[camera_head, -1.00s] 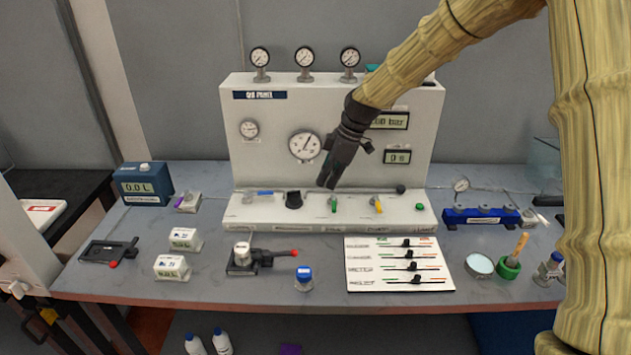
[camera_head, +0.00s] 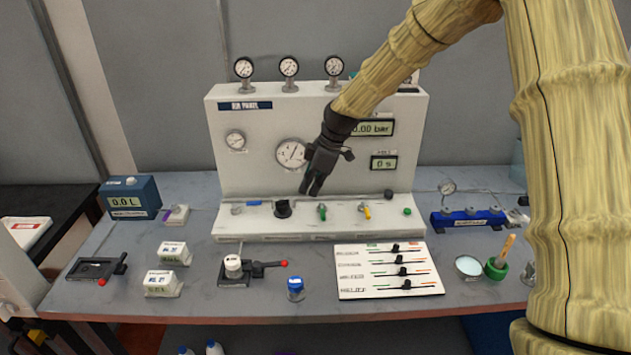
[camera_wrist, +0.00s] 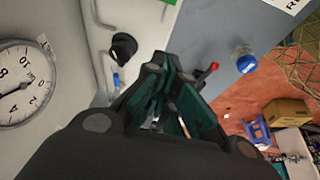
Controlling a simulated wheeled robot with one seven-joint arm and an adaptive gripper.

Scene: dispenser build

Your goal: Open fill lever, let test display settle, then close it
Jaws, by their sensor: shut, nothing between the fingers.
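The white air panel (camera_head: 400,130) stands at the back of the table. Its ledge carries a blue lever (camera_head: 253,204), a black knob (camera_head: 283,209), a green lever (camera_head: 322,212) and a yellow lever (camera_head: 364,211). Which one is the fill lever cannot be read. One display (camera_head: 374,128) reads 0.00 bar; the smaller display (camera_head: 384,163) below it reads 0 s. My gripper (camera_head: 311,189) is shut and empty, in front of the panel, above the ledge between the black knob and the green lever. In the wrist view the fingers (camera_wrist: 178,110) are together, with the black knob (camera_wrist: 123,46) and blue lever (camera_wrist: 117,82) beyond them.
A large round gauge (camera_head: 291,153) is behind my gripper. A blue manifold (camera_head: 467,219) is at right.

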